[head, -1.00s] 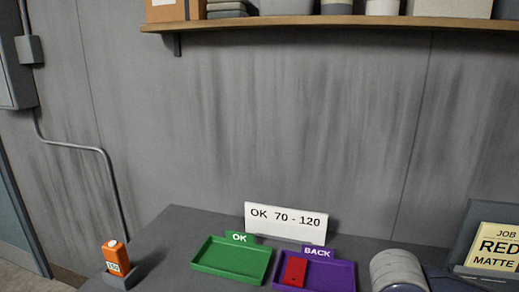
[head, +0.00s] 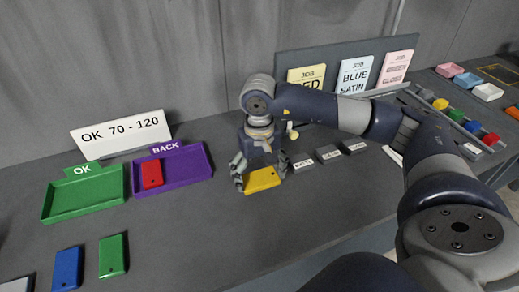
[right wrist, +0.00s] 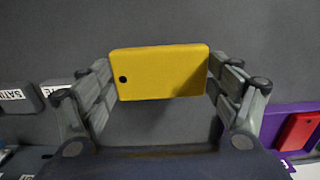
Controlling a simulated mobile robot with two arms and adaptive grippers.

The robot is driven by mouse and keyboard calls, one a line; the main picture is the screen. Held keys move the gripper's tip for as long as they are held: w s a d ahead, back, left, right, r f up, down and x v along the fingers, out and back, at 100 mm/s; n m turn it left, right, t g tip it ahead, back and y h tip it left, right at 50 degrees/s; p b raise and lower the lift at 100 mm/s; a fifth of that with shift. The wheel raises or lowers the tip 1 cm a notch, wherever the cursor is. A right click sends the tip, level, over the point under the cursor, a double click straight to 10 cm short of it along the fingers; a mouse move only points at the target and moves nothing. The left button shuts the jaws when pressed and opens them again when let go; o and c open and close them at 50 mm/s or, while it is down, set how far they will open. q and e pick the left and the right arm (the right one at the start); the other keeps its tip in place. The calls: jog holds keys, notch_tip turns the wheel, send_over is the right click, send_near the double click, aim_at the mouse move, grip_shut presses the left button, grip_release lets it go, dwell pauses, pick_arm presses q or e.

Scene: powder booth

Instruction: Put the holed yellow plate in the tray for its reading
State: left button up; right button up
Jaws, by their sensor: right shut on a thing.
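The yellow plate (head: 262,180) is between the fingers of my right gripper (head: 261,176), over the grey bench right of the trays. In the right wrist view the plate (right wrist: 165,75) is gripped by its two short ends, and its small dark hole shows near the left end. I cannot tell its height above the bench. The green OK tray (head: 60,214) is empty. The purple BACK tray (head: 196,178) holds a red plate (head: 152,174). A white sign (head: 120,135) behind them reads "OK 70 - 120". My left gripper is not in view.
A blue plate (head: 67,268) and a green plate (head: 113,255) lie in front of the trays. Small labelled grey blocks (head: 328,153) sit right of my gripper. Job cards (head: 357,75) stand behind my right arm. Bench between the trays and gripper is clear.

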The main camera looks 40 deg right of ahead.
jog(key=p, duration=0.3)
send_over(258, 165)
jog(key=shift+a+f, duration=0.1)
jog(key=shift+f, duration=0.4)
notch_tip(258, 165, down, 3)
jog(key=shift+f+p, duration=0.2)
jog(key=shift+p, duration=0.7)
jog(key=shift+w+f, duration=0.1)
jog(key=shift+f, duration=0.15)
jog(key=o, duration=0.7)
jog(key=shift+b, duration=0.3)
jog(key=o, duration=0.4)
